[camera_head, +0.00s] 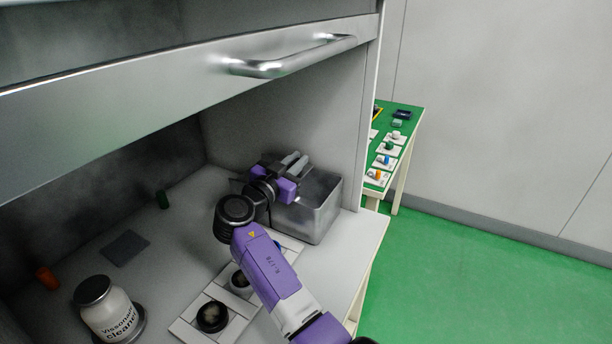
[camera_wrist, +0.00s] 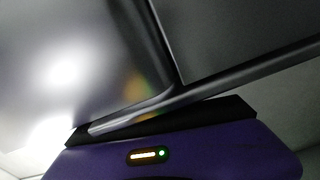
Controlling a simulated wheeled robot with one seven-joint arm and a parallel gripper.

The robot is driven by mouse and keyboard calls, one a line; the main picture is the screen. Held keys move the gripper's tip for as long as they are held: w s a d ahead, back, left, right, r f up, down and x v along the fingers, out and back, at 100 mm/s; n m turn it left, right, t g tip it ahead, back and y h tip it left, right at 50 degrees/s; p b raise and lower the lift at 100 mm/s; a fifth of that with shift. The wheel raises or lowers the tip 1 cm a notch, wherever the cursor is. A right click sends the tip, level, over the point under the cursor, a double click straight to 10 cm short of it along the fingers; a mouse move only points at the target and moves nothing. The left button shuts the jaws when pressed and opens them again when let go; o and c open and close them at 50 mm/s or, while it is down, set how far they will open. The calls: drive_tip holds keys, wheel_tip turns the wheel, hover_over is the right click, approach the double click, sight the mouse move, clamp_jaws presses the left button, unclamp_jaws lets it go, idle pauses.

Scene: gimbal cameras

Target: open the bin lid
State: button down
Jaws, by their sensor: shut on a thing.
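The grey metal bin (camera_head: 322,214) stands at the right end of the cabinet's work surface, against the side wall. My gripper (camera_head: 293,164) is over the bin's top, at its left and back side. It is shut on the bin lid, though the contact itself is mostly hidden by my wrist and jaws. In the wrist view the purple gripper body fills the bottom, and its black jaw (camera_wrist: 165,122) lies along a grey metal edge. How far the lid stands open is not clear.
The raised cabinet sash with its handle (camera_head: 295,63) hangs above my arm. A green side table (camera_head: 405,119) stands outside.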

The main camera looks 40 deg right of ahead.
drive_tip(key=shift+w+a+f, duration=0.1)
drive_tip(key=shift+w+a, duration=0.1)
drive_tip(key=shift+w, duration=0.1)
drive_tip(key=c, duration=1.5)
unclamp_jaws()
drive_tip(key=shift+b+v, duration=0.45)
drive_tip(key=shift+v, duration=3.4)
drive_tip(key=shift+s, duration=0.1)
